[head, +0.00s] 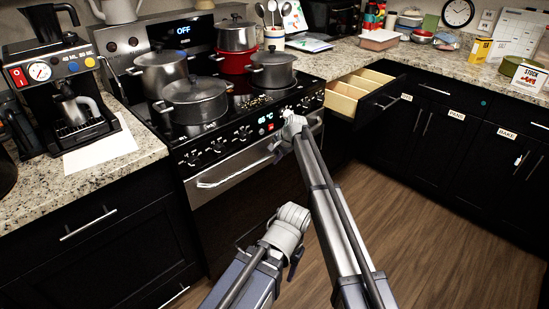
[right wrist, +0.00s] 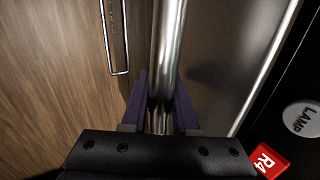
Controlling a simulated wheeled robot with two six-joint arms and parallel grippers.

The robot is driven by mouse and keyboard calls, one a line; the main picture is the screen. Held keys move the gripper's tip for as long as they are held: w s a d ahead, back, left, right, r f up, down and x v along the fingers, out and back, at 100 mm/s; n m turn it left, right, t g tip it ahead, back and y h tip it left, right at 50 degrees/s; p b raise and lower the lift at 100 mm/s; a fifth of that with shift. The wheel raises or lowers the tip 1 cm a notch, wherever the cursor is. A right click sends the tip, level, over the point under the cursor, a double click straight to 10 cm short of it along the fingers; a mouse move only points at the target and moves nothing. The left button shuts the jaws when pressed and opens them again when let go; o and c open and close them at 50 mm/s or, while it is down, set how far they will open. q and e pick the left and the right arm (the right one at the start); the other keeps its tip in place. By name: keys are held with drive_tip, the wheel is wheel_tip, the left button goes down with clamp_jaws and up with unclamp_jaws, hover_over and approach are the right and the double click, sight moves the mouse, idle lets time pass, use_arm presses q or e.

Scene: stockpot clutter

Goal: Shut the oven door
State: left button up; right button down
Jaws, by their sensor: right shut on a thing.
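The oven (head: 250,140) stands among the counters with its dark door (head: 245,200) below the knob panel. The door looks upright or nearly so; I cannot tell whether a small gap is left at its top. A long steel handle (head: 222,179) runs across the door; in the right wrist view the handle bar (right wrist: 170,45) runs between the purple fingers. My right gripper (right wrist: 160,95) is shut on this bar; in the head view the right gripper (head: 279,148) is at the handle's right part, partly hidden by its arm. My left gripper is not in view.
Several pots, including a grey lidded pot (head: 194,98), stand on the stove top. A drawer (head: 365,95) is pulled open right of the oven. A coffee machine (head: 60,95) stands on the left counter. The wooden floor (head: 430,230) is clear.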

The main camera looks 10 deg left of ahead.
sight(278, 151)
drive_tip(key=c, duration=0.7)
unclamp_jaws()
drive_tip(key=p+v, duration=0.7)
drive_tip(key=shift+s+d+r, duration=0.1)
drive_tip(key=shift+d+r, duration=0.05)
drive_tip(key=shift+r, duration=0.2)
